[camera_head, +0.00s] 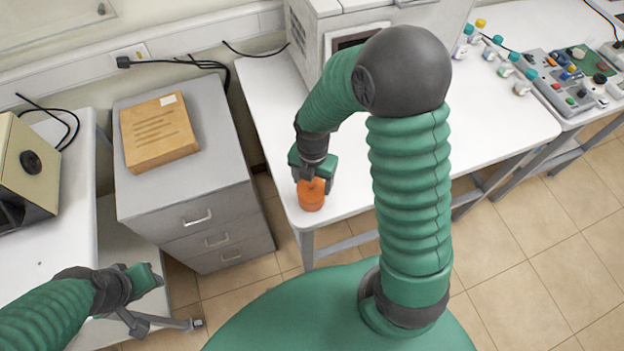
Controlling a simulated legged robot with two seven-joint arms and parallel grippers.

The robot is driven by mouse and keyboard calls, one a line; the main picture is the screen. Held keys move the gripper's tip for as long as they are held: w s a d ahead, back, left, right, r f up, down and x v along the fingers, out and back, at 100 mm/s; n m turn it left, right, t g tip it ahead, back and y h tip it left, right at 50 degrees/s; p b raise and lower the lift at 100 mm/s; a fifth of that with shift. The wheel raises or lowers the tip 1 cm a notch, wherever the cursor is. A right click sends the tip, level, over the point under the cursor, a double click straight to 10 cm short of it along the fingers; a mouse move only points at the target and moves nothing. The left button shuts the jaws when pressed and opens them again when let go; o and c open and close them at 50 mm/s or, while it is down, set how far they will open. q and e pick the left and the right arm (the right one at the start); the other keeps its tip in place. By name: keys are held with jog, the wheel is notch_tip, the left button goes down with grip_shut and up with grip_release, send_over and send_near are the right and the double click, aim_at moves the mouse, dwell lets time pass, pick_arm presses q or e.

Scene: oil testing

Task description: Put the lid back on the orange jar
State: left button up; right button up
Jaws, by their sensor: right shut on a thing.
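The orange jar (311,198) stands upright at the front left corner of the white table. My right gripper (313,181) is directly above it, pointing down, with its fingers at the jar's top. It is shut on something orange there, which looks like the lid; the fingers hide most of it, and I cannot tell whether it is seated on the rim. My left gripper (148,302) is at the lower left, away from the jar, over the gap by the left table. Its fingers are spread apart and nothing shows between them.
The white table (480,135) carries a large grey instrument (322,30) behind my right arm. Several small capped bottles (507,65) and a control panel (580,80) are at the far right.

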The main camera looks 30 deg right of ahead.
jog(key=shift+f, duration=0.1)
jog(key=shift+p, duration=0.4)
dwell(0.4)
jog(key=o, duration=1.5)
notch_tip(320, 180, up, 7)
jog(key=p, duration=0.7)
jog(key=shift+p, duration=0.3)
